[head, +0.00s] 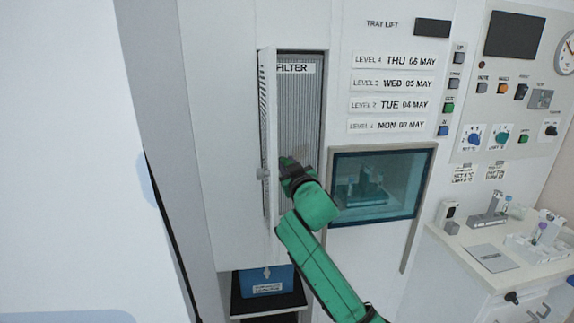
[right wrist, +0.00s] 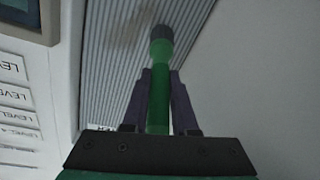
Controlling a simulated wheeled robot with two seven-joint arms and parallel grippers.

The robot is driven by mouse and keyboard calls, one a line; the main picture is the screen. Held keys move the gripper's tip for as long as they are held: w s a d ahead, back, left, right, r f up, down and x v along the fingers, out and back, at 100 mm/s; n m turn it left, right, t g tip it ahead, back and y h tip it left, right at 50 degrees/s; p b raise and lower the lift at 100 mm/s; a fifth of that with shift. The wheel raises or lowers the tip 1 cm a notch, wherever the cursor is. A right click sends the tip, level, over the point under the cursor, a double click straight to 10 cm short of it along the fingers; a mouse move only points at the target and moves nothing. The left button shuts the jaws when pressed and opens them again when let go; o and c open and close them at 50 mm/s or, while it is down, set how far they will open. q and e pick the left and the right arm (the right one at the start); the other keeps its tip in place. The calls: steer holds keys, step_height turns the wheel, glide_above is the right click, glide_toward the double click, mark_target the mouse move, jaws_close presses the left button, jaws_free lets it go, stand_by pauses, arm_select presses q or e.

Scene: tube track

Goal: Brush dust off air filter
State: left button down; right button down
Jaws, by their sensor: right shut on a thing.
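The air filter (head: 302,105) is a tall, grey, ribbed panel in a wall recess, with a "FILTER" label at its top. Its ribs also fill the upper middle of the right wrist view (right wrist: 115,60), where a brownish dust smudge shows near the top. My right gripper (head: 290,172) is in front of the lower part of the filter. In the right wrist view it is shut on a green-handled brush (right wrist: 158,95) with a dark round head, which points at the ribs. I cannot tell whether the head touches them. My left gripper is not in view.
The filter's narrow door (head: 268,130) stands open at the left, with a round knob. A glass window (head: 380,185) is right of my arm. A blue box (head: 266,281) sits low in an opening below. A counter (head: 470,240) with small devices is at the right.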

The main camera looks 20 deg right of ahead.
steer(key=d, duration=0.1)
steer(key=s+d+p, duration=0.1)
steer(key=d, duration=0.1)
steer(key=shift+d, duration=0.25)
stand_by(0.4)
steer(key=shift+s+d, duration=0.1)
steer(key=shift+d, duration=0.5)
steer(key=shift+p, duration=0.3)
steer(key=shift+s+d+p, duration=0.25)
steer(key=shift+d+p, duration=0.05)
steer(key=shift+d, duration=0.6)
steer(key=shift+s+d+p, duration=0.2)
steer(key=shift+d+p, duration=0.1)
steer(key=shift+d, duration=0.55)
